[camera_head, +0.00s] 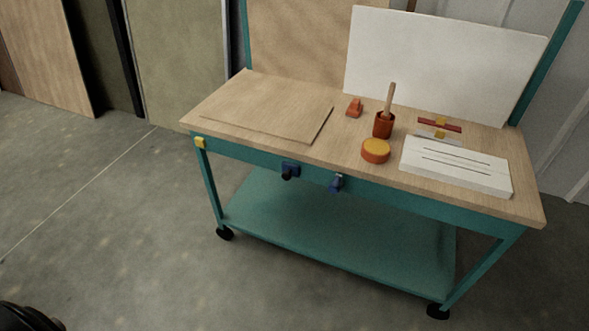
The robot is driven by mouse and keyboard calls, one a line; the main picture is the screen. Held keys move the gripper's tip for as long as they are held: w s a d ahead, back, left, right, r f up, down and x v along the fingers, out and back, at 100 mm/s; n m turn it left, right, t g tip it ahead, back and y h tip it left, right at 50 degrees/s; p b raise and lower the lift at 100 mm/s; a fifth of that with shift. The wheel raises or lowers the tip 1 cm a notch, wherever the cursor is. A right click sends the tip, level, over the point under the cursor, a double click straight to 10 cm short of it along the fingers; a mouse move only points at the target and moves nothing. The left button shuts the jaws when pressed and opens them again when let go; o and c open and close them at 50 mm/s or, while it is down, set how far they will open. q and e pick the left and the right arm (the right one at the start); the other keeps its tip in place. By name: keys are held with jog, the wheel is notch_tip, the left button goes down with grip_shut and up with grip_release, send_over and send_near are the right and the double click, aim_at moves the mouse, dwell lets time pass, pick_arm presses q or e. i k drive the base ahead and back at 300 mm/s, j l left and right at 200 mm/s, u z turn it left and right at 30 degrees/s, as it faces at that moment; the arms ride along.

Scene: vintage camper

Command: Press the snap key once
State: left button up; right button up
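I cannot tell for sure which item is the snap key. A round orange-red piece with a flat yellow top (375,150), like a large push button, stands on the workbench top near its front edge. A small orange-red piece (354,107) with a raised part sits behind it to the left. Two small dark blue fittings, one with a black end (290,170) and another (336,183), are on the bench's front rail. A small yellow piece (200,142) is at the bench's front left corner. Neither of my grippers is in view.
The teal-framed workbench (510,208) has a lower shelf (330,232) and black casters. On top are a thin wooden board (262,105), a red cup with a stick (383,125), red and grey pieces with yellow (439,126) and a white slotted block (457,166). Floor in front is clear.

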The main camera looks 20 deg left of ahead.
aim_at(200, 142)
jog(key=u, duration=1.25)
